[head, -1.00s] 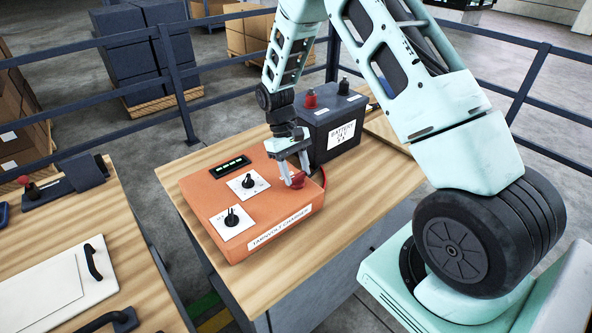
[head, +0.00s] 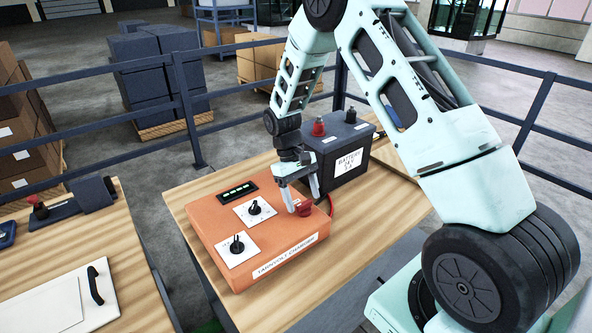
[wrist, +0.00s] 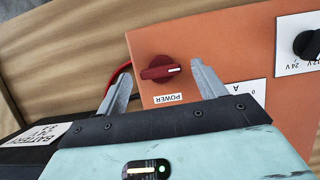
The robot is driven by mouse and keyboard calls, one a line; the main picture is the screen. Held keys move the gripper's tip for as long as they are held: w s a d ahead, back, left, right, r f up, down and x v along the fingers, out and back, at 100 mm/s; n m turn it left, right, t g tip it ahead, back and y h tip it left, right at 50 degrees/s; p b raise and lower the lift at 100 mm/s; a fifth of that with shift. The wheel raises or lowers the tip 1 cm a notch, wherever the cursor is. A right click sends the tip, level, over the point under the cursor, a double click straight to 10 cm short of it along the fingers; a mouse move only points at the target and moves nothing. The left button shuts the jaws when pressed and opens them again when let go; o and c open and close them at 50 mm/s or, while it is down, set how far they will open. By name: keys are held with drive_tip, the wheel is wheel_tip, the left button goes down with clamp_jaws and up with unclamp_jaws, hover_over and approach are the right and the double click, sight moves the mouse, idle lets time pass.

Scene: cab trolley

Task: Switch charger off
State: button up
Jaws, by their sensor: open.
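The orange charger (head: 270,259) sits on the wooden table with a lit green display and two black knobs on white plates. My gripper (head: 302,207) is open, pointing down at the red knob. In the wrist view its two fingers (wrist: 157,76) are spread, one on each side of the knob. I cannot tell whether either finger touches it.
A dark battery (head: 345,160) with a red and a black terminal stands just behind the charger. A second table (head: 70,240) with a white panel is at the left, across a gap. A dark railing (head: 186,103) runs behind.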

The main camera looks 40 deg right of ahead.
drive_tip(key=b+v, duration=0.3)
drive_tip(key=v, duration=1.3)
drive_tip(key=shift+r, duration=0.35)
drive_tip(key=shift+a, duration=0.15)
